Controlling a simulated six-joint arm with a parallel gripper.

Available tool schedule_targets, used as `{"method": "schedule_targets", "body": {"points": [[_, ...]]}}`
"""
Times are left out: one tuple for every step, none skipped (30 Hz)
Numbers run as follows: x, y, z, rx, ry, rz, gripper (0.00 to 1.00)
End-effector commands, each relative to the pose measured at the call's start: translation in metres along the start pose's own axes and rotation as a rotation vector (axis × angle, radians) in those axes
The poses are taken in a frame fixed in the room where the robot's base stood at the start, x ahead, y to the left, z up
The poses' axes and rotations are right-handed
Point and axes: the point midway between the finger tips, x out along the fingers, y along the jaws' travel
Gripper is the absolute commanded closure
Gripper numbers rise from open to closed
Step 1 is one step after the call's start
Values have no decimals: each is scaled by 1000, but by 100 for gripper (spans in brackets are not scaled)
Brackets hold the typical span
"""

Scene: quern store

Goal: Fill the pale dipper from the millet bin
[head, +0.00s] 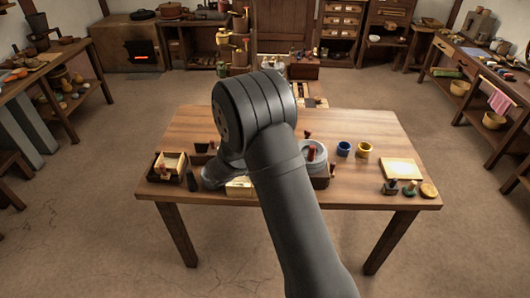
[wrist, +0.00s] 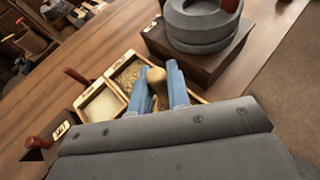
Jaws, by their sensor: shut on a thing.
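My gripper (wrist: 158,84) shows in the wrist view, with its two blue fingers closed on the tan, round-ended handle of the pale dipper (wrist: 156,76). The dipper's bowl is hidden behind the fingers and my wrist. The fingers are over a wooden bin with two visible compartments. One compartment holds tan grain that looks like millet (wrist: 129,74), beyond and left of the fingers. The other holds paler, finer stuff (wrist: 103,104). I cannot tell whether the dipper touches the grain. In the head view my arm hides the gripper, and part of a bin (head: 240,187) shows beside it.
The grey quern (wrist: 203,28) stands on a dark wooden base, right of the bin. Red-handled tools (wrist: 76,75) lie left.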

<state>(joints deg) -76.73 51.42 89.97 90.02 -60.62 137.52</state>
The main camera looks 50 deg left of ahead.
Motion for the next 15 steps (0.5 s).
{"method": "schedule_targets", "body": {"points": [[2, 0, -4, -2, 1, -1, 100], [3, 0, -7, -3, 1, -1, 100], [4, 0, -10, -3, 1, -1, 100], [5, 0, -12, -2, 1, -1, 100], [6, 0, -14, -1, 1, -1, 100], [7, 0, -17, -2, 1, -1, 100], [8, 0, -20, -2, 1, -1, 100], [9, 0, -22, -3, 1, -1, 100], [10, 0, -25, -3, 1, -1, 100], [11, 0, -27, -2, 1, 0, 100], [12, 0, -29, -2, 0, 0, 100], [13, 0, -32, -2, 0, 0, 100], [14, 0, -34, -2, 0, 0, 100], [15, 0, -36, -3, 0, 0, 100], [16, 0, -38, -2, 0, 0, 100]]}}
